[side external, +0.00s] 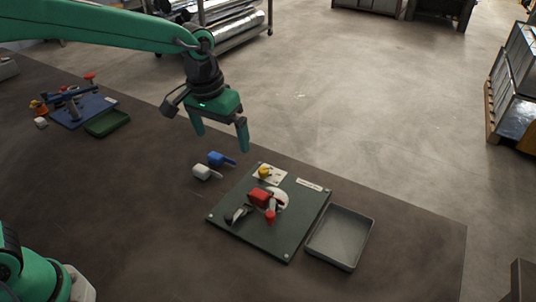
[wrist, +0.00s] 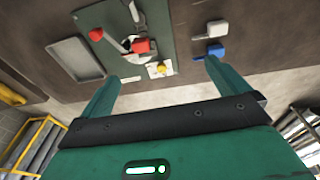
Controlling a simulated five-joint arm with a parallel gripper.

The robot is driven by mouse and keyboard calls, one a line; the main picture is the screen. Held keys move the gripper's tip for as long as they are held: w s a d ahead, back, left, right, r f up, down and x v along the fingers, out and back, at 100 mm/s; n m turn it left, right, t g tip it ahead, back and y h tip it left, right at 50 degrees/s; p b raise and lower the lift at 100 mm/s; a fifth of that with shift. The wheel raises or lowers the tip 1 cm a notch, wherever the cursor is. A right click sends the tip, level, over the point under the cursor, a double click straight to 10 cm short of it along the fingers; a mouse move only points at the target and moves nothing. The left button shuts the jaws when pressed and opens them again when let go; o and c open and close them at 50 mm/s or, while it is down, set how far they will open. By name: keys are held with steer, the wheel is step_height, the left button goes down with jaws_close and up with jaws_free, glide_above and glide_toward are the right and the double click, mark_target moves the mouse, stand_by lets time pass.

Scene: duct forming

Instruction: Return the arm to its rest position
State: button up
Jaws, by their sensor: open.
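My gripper (side external: 220,135) hangs from the green arm above the far part of the dark table, with its two green fingers apart and nothing between them. In the wrist view my gripper (wrist: 158,80) also shows its fingers spread and empty. It is beyond and above the blue-handled piece (side external: 220,159) and the white piece (side external: 205,172), touching neither. A dark green board (side external: 240,240) lies to the right below it, carrying a red-handled clamp (side external: 260,198) and a yellow knob (side external: 265,171) on a pale plate.
An empty grey tray (side external: 340,237) lies right of the board. At the far left are a blue base (side external: 85,109) with a fixture and a green tray (side external: 107,123). A metal rack (side external: 235,30) stands on the floor behind. The table's middle left is clear.

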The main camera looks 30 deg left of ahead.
steer(key=s+a+r+t, duration=0.2)
steer(key=s+a, duration=0.4)
steer(key=s, duration=0.4)
steer(key=s+a+r+t, duration=0.2)
steer(key=s+a, duration=0.5)
steer(key=s, duration=0.3)
steer(key=shift+s+a+r, duration=0.15)
steer(key=shift+r, duration=0.1)
